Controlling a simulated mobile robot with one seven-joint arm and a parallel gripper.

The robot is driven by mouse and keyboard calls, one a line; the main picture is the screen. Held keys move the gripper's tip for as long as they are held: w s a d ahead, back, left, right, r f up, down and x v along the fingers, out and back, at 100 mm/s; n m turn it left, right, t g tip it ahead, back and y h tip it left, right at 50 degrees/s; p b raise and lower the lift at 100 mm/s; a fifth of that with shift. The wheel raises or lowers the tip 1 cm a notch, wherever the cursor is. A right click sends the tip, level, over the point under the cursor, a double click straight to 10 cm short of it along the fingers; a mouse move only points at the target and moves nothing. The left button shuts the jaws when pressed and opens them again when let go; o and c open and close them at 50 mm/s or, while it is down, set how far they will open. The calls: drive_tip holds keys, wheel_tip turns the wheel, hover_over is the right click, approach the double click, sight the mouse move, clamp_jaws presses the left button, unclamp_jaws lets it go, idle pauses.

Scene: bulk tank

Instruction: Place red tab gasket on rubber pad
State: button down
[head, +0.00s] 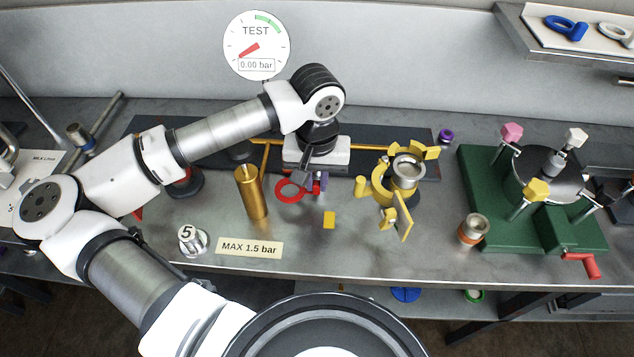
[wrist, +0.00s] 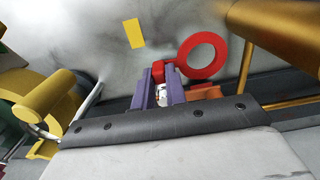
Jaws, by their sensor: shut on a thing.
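The red tab gasket (head: 290,190) is a flat ring with a small tab. My gripper (head: 318,187) is shut on its tab, and the ring sticks out to the left in the head view. In the wrist view the purple fingers (wrist: 164,84) hold the tab at their tips, and the red ring (wrist: 203,55) shows beside them. The gasket appears to be above the bench. A dark flat strip (head: 375,132) lies along the back of the bench, and a pale pad (head: 592,43) lies on the upper right shelf. I cannot tell which is the rubber pad.
A brass cylinder (head: 251,193) stands close to the left of the gasket. A yellow fixture with a metal cup (head: 408,172) stands to the right. A green clamp base (head: 480,190) is farther right. Bare bench lies around the yellow block.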

wheel_tip(320, 180, down, 3)
drive_tip(key=shift+r+p, duration=0.2)
drive_tip(key=shift+p, duration=0.4)
drive_tip(key=shift+w+f+p, duration=0.15)
drive_tip(key=shift+p, duration=0.2)
drive_tip(key=shift+f, duration=0.3)
drive_tip(key=shift+f+b, duration=0.25)
drive_tip(key=shift+b, duration=0.25)
drive_tip(key=c, duration=1.4)
unclamp_jaws()
drive_tip(key=shift+r, duration=0.1)
drive_tip(key=shift+c, duration=0.2)
